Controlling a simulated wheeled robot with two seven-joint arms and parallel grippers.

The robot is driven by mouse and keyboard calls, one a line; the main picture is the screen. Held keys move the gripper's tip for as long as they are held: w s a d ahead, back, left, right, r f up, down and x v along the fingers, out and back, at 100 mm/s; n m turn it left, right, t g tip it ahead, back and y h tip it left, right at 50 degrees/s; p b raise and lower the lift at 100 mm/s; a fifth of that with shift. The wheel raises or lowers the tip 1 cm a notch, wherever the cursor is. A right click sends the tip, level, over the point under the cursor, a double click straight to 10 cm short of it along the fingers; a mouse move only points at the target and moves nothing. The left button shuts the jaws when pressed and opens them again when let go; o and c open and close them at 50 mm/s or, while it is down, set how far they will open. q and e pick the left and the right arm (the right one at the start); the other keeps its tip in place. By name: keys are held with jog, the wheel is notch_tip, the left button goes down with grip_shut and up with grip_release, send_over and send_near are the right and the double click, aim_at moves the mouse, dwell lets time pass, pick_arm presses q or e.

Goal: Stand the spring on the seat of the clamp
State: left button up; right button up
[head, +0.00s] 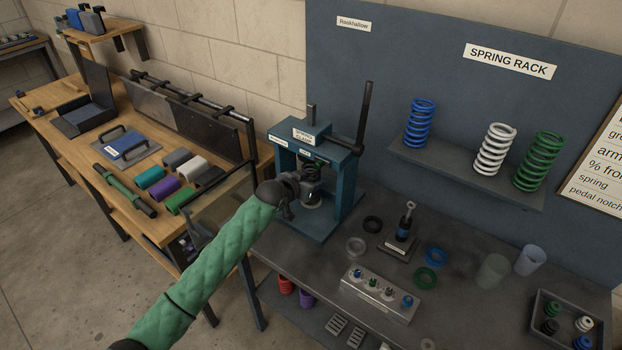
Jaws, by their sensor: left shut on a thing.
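The blue spring clamp (341,185) stands on the dark bench, with its black lever raised on the right. My left gripper (312,188) reaches into the clamp's opening from the front left. It is shut on a small grey coiled thing, which looks like a spring (312,172) and is upright under the clamp's top. The gripper hides much of the spring and the seat below it, so I cannot tell whether the spring touches the seat. My right gripper is out of view.
A rack shelf (465,172) holds a blue spring (420,124), a white spring (495,150) and a green spring (537,162). Right of the clamp are rings, a small damper on a stand (405,222), a parts block (380,293), cups and a tray (567,322).

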pick_arm(q)
jog(key=shift+w, duration=0.1)
jog(key=shift+d+f, duration=0.1)
jog(key=shift+f, duration=0.05)
jog(key=o, duration=1.4)
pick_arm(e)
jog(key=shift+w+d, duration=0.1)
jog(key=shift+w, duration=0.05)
pick_arm(q)
jog(key=shift+s+a, duration=0.35)
jog(key=b+v, duration=0.1)
jog(key=v, duration=0.2)
jog(key=b+v, duration=0.1)
jog(key=v, duration=0.3)
jog(key=b+v, duration=0.2)
jog(key=v, duration=0.2)
jog(key=shift+s+r, duration=0.1)
jog(key=shift+r, duration=0.3)
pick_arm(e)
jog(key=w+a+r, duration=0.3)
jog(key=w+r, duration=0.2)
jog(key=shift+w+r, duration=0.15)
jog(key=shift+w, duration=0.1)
